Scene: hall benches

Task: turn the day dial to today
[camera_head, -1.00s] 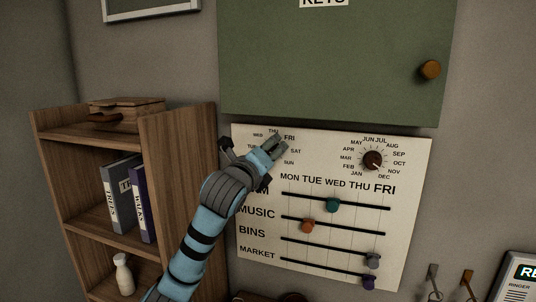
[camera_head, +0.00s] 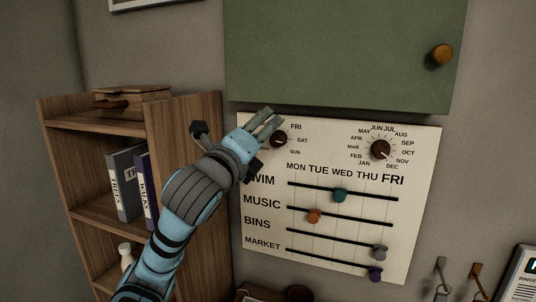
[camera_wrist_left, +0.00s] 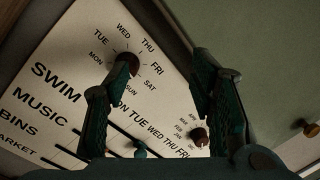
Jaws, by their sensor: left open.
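The day dial (camera_head: 279,139) is a dark round knob at the upper left of the white wall board (camera_head: 340,262), ringed by day names. FRI, SAT and SUN show beside it; my gripper hides the other names in the head view. My left gripper (camera_head: 271,118) is open and empty, its fingertips just above and left of the dial. In the left wrist view the dial (camera_wrist_left: 128,59) sits at the tip of the left finger, which partly covers it. I cannot tell where its pointer stands. FRI is printed larger in the day row. My right gripper is not in view.
A month dial (camera_head: 380,150) is at the board's upper right. Several coloured sliders, such as the teal one (camera_head: 339,195), sit on tracks below. A green key cabinet (camera_head: 345,55) hangs just above the board. A wooden shelf (camera_head: 185,130) stands to the left.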

